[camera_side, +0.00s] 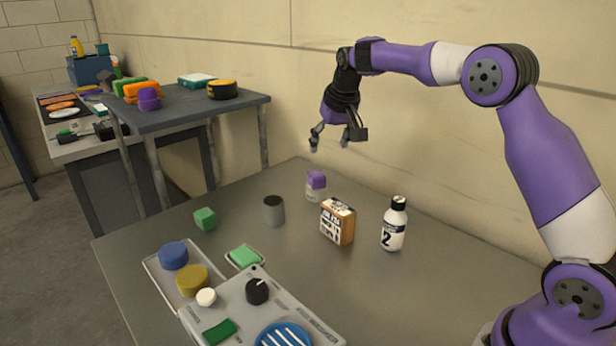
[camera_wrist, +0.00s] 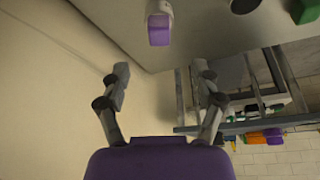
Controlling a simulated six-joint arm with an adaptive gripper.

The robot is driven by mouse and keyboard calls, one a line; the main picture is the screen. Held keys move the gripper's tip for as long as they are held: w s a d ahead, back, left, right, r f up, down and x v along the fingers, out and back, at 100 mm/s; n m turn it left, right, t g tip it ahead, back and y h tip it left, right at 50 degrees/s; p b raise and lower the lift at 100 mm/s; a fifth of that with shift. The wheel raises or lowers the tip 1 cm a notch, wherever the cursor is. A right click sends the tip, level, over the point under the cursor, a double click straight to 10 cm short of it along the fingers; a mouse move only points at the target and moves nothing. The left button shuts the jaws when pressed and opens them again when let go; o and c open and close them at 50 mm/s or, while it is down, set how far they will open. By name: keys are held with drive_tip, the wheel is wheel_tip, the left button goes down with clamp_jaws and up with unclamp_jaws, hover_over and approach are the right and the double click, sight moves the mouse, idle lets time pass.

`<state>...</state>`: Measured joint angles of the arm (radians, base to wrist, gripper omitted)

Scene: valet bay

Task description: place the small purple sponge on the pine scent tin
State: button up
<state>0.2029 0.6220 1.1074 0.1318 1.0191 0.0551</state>
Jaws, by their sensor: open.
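A small purple sponge-like block (camera_side: 316,179) sits on top of a small whitish container (camera_side: 316,194) near the table's back edge. The purple block (camera_wrist: 159,36) and whitish container (camera_wrist: 160,9) also show at the top of the wrist view. I cannot read a label on the container, so I cannot tell whether it is the pine scent tin. A grey cylinder (camera_side: 274,211) stands to its left. My gripper (camera_side: 329,141) is open and empty, well above the purple block. Its spread fingers (camera_wrist: 161,70) show in the wrist view with nothing between them.
A small box (camera_side: 338,221) and a white bottle (camera_side: 393,225) stand right of the purple block. A green block (camera_side: 205,218) lies left. A tray (camera_side: 158,268) and a panel with knobs (camera_side: 238,300) fill the front. A wall rises behind the table.

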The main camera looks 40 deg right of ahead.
drive_tip(key=s+a+r+n+t, duration=0.1)
drive_tip(key=s+a+r, duration=0.2)
drive_tip(key=s, duration=0.3)
drive_tip(key=s+a+r+n, duration=0.1)
drive_tip(key=s+a+r, duration=0.25)
drive_tip(key=s, duration=0.25)
drive_tip(key=s+a+f+n+y, duration=0.1)
drive_tip(key=s+a+f, duration=0.1)
drive_tip(key=s, duration=0.5)
drive_tip(key=s+a+f+n, duration=0.1)
drive_tip(key=s+a+f, duration=0.2)
drive_tip(key=s, duration=0.4)
drive_tip(key=shift+y, duration=0.4)
